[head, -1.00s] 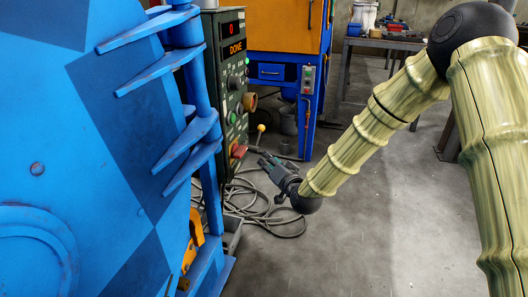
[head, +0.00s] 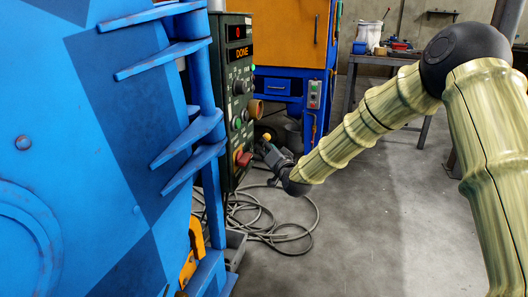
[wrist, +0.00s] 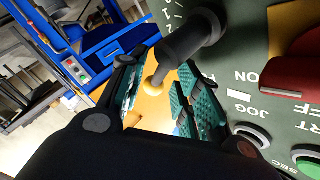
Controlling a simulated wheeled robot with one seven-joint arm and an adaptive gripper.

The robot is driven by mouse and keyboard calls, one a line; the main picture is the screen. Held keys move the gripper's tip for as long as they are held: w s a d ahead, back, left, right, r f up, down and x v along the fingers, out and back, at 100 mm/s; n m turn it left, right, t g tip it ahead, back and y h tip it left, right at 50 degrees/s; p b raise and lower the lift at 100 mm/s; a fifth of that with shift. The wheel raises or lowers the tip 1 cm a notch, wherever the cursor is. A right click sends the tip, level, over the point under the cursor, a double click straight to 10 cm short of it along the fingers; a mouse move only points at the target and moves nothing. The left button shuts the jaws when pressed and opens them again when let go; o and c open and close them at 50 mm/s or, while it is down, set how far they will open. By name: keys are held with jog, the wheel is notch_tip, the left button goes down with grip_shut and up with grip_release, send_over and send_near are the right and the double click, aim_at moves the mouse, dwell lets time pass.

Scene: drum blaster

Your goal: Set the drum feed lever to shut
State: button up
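The feed lever has a yellow ball knob (head: 267,137) and sticks out from the dark green control panel (head: 237,70). In the wrist view its dark grey shaft (wrist: 190,38) leaves the panel, with the yellow knob (wrist: 153,86) at its end. My gripper (head: 271,152) is right at the knob in the head view. In the wrist view my gripper (wrist: 163,96) is open, its teal finger pads apart with the knob showing between them. I cannot tell whether a pad touches the lever. The lever's position labels are not readable.
A red switch handle (wrist: 300,76) and a green button (wrist: 308,162) sit on the panel close to my gripper. The blue drum machine (head: 90,130) fills the left.

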jog(key=shift+b+x, duration=0.3)
jog(key=shift+x, duration=0.8)
jog(key=shift+c, duration=0.2)
grip_shut()
